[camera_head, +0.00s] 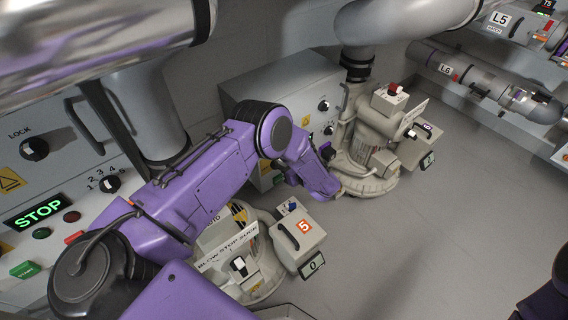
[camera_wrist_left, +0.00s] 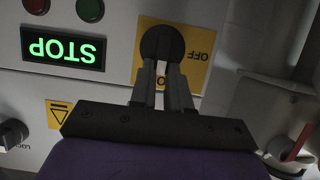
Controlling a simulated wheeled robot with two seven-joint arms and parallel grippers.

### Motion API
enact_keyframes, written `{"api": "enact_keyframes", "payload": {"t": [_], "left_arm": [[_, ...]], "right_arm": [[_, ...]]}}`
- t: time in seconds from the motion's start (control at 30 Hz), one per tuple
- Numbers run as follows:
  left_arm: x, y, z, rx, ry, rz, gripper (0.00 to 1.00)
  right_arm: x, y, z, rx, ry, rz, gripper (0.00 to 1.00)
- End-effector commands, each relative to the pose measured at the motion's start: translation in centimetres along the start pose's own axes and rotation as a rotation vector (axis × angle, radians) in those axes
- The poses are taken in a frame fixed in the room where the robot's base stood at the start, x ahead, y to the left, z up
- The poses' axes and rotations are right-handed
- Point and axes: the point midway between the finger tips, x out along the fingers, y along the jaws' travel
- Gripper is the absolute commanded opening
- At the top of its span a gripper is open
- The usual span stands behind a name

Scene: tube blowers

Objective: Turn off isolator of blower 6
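The isolator knob (camera_wrist_left: 161,41) is a dark round switch on a yellow plate (camera_wrist_left: 199,70) in the left wrist view, which shows the panel upside down. "OFF" is printed to its right; lettering below it is partly covered. My left gripper (camera_wrist_left: 161,72) has its two dark fingers close together at the knob, one on each side of its handle with a pale mark between them. In the head view the fingertips are hidden behind my purple arm, beside the grey cabinet (camera_head: 285,75) behind the cream blower (camera_head: 378,130) near the L6 pipe. My right gripper is out of view.
A green STOP display (camera_wrist_left: 63,48) and a LOCK knob (camera_wrist_left: 13,135) are on the same panel. Blower 5 (camera_head: 303,235) stands below my left arm, with its own cabinet (camera_head: 40,110) at left. A red lever (camera_wrist_left: 301,141) is close by. Floor at right is clear.

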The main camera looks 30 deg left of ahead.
Motion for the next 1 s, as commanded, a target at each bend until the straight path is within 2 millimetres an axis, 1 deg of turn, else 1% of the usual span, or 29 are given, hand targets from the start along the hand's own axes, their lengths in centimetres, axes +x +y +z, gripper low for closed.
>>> {"api": "enact_keyframes", "payload": {"t": [0.27, 0.47, 0.7, 1.0], "left_arm": [[-0.1, -0.1, 0.0, -0.010, 0.000, 0.005, 0.00], [-0.1, -0.3, -0.1, -0.078, -0.001, 0.033, 0.00], [-0.1, -0.9, 0.0, -0.235, -0.002, 0.099, 0.00], [0.0, -1.6, 0.4, -0.431, -0.002, 0.179, 0.00]], "right_arm": [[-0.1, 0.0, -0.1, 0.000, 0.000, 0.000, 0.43], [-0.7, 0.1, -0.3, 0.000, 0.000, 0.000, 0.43], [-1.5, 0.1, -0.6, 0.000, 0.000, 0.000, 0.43], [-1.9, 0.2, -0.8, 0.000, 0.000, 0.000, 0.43]]}}
